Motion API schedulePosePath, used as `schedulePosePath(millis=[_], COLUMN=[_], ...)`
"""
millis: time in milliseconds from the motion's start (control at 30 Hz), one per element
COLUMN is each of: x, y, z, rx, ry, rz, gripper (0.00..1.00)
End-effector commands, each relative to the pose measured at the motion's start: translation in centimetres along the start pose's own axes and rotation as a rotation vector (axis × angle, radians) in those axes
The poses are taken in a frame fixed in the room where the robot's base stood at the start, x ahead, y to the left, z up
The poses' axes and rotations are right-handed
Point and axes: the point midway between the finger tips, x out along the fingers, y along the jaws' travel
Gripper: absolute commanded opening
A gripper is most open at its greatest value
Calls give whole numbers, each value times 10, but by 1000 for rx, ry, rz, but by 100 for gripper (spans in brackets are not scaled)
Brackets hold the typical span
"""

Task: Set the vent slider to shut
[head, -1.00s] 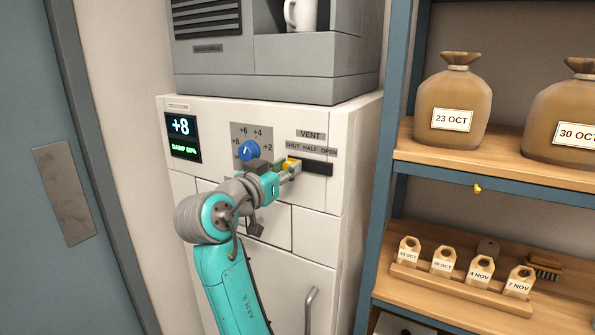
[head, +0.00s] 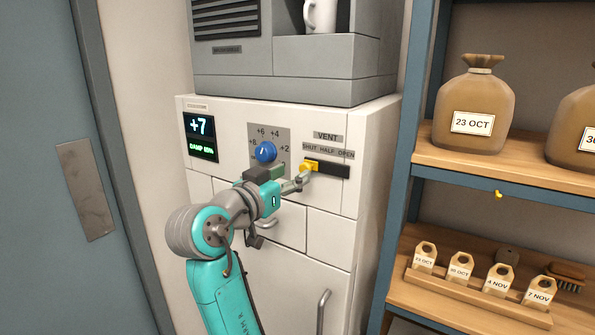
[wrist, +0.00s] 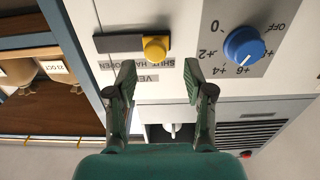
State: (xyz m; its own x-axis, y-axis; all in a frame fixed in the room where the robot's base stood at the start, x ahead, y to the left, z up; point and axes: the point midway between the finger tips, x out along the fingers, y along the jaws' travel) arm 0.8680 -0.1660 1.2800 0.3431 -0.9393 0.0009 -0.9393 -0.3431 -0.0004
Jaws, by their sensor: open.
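The vent slider's yellow knob (head: 309,167) sits at the left end of its black slot (head: 332,171), below the SHUT word of the vent label (head: 328,151). In the wrist view, where the panel appears upside down, the knob (wrist: 155,48) is at the right end of the slot (wrist: 118,43). My gripper (head: 297,183) is just in front of and below the knob in the head view. In the wrist view my gripper (wrist: 158,73) has its two fingers spread wide, with nothing between them. The knob shows beyond the fingertips, apart from them.
A blue dial (head: 264,152) and a display (head: 200,137) reading +7 are left of the slider. A drawer handle (head: 267,223) lies below my wrist. Shelves with sacks (head: 474,105) and tags (head: 461,267) stand to the right.

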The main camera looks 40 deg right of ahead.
Motion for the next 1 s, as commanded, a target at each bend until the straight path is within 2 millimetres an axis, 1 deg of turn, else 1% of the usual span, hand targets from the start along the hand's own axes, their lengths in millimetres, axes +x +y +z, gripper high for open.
schedulePosePath(millis=[33, 200, 300, 400, 500, 600, 1000], x=[-12, -45, -60, -70, -76, -78, -78], y=[-1, -2, -1, -1, -1, -1, -1], z=[0, 0, 0, 0, 0, 0, 0], rx=[0, -1, -1, -1, -1, -1, -1], ry=[-1, 0, -1, 0, 0, 0, 0], rz=[-5, -6, -5, -3, -3, -1, -1], gripper=[52, 52, 52, 52, 52, 52, 52])
